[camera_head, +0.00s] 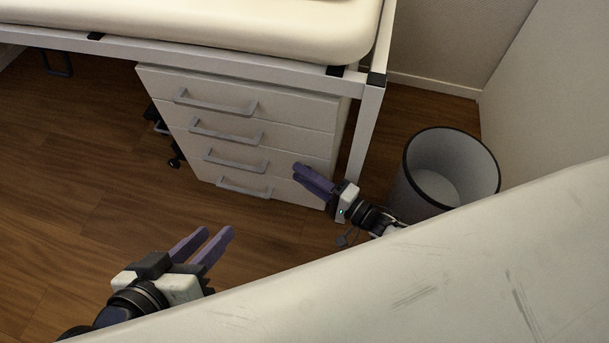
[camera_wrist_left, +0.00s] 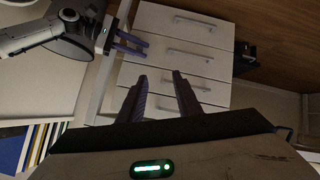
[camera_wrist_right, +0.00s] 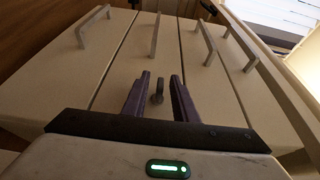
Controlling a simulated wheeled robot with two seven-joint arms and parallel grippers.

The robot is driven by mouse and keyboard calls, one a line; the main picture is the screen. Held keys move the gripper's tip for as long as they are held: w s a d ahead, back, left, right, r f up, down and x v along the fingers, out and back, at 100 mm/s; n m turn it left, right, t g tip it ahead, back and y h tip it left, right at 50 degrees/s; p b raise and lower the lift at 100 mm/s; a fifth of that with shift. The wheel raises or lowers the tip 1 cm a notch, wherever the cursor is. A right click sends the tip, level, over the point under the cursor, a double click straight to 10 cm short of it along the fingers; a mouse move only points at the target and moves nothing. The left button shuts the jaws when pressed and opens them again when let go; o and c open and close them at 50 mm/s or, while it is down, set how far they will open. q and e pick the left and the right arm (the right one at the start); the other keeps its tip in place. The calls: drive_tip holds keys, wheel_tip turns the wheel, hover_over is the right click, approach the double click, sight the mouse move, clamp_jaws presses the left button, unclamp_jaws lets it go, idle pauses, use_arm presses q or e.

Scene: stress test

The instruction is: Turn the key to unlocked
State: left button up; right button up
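A white drawer cabinet (camera_head: 245,140) with grey bar handles stands under the bench. It also shows in the left wrist view (camera_wrist_left: 215,65). In the right wrist view a small dark key (camera_wrist_right: 157,90) sticks out of the cabinet front. My right gripper (camera_wrist_right: 159,82) is open, with one purple finger on each side of the key and a visible gap at each. In the head view the right gripper (camera_head: 300,178) is at the cabinet's right front and hides the key. My left gripper (camera_head: 217,236) is open and empty above the floor, apart from the cabinet.
A grey bin (camera_head: 450,175) stands right of the cabinet, near my right arm. A white-framed bench (camera_head: 220,58) with a cream top is above the cabinet. A large pale scuffed surface (camera_head: 430,275) fills the lower right. The wooden floor (camera_head: 80,180) at left is clear.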

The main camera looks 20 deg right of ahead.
clamp_jaws()
